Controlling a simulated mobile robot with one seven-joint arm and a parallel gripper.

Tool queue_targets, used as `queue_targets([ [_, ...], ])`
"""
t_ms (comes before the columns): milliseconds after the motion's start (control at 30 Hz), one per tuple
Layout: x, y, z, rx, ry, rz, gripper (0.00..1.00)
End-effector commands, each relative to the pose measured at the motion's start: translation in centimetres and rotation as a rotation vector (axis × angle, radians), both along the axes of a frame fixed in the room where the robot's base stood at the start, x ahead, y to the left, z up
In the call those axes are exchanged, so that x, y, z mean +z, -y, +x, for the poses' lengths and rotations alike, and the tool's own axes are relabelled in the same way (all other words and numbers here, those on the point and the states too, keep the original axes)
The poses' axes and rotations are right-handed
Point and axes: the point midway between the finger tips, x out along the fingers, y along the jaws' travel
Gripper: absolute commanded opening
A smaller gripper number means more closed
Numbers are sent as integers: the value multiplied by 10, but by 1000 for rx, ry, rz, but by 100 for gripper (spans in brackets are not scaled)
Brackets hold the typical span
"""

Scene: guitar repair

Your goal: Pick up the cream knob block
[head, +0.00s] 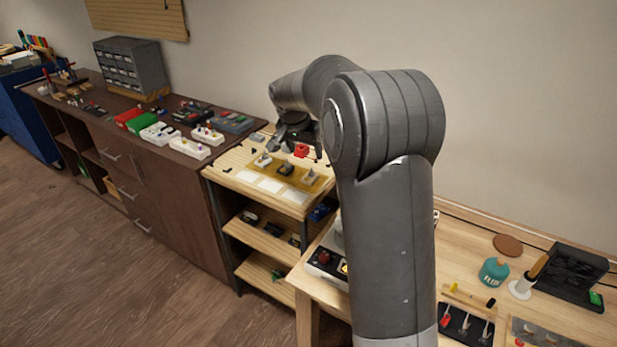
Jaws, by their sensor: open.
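My gripper (293,138) is at the end of my arm, over the back of a light wooden shelf unit (232,172). It is small in view and partly hidden by my own arm; its jaws are open, and I see nothing held. Below it, a yellow-tan tray (272,173) carries several small blocks with knobs. A pale block (263,160) is at its left, a dark one (286,169) in the middle, and a greyish-cream one (311,177) at its right. I cannot tell surely which is the cream knob block. My gripper appears above and apart from them.
A red piece (301,150) lies behind the tray. White cards (269,185) lie in front. The brown cabinet (150,175) at left holds white knob-topped holders (190,148) and bins. A workbench (465,240) with tools stands at right. My arm hides the middle.

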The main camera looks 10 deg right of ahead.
Motion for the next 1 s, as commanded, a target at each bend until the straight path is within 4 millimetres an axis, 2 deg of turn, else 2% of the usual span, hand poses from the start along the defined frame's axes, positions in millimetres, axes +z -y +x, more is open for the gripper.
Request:
queue_targets([
  [33,-14,1,14,-20,-4,0,65],
  [100,-28,2,29,-51,-2,2,65],
  [300,-53,4,53,-104,3,4,65],
  [467,-64,7,58,-112,4,4,65],
  [700,-97,17,67,-113,2,4,65],
  [1000,-123,23,74,-111,3,5,65],
])
